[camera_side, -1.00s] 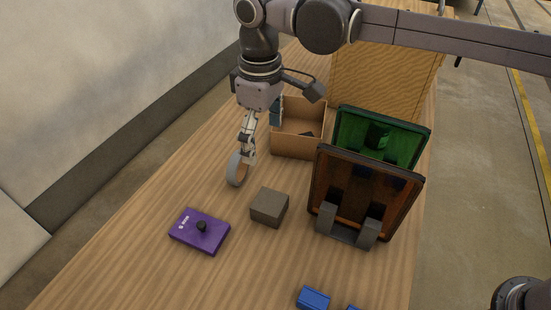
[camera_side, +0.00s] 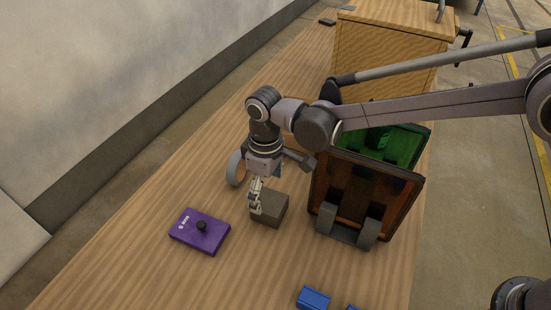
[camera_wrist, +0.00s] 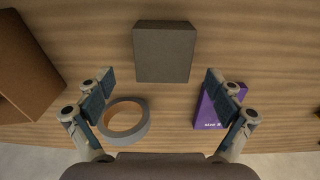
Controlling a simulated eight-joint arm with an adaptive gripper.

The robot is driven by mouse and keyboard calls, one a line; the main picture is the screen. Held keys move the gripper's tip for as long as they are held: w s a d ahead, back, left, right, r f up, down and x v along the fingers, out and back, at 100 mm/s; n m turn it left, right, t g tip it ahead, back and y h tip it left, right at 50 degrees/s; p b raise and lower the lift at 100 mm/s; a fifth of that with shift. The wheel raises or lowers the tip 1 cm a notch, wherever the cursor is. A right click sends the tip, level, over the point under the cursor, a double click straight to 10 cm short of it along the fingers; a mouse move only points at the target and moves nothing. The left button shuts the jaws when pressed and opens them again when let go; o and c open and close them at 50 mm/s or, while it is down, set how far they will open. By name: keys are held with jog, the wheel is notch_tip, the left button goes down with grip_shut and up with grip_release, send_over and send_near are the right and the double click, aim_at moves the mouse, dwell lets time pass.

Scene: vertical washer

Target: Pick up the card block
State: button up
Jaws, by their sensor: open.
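A plain dark grey block (camera_side: 272,211), which best fits the name card block, lies on the wooden table. In the wrist view the block (camera_wrist: 164,52) shows at top centre, ahead of the space between my fingers. My gripper (camera_side: 256,208) is low beside the block's left side in the side view, partly covering it. In the wrist view my gripper (camera_wrist: 160,95) has its two fingers wide apart with nothing held between them. Whether a finger touches the block cannot be told.
A purple box (camera_side: 196,235) with a black knob lies left of the block. A rack with an orange panel (camera_side: 396,205) and a green panel (camera_side: 410,147) stands right.

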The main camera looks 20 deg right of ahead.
aim_at(268, 201)
jog(key=shift+s+f, duration=0.15)
jog(key=shift+f, duration=1.15)
jog(key=shift+s+f, duration=0.1)
jog(key=shift+f, duration=1.2)
jog(key=c, duration=1.1)
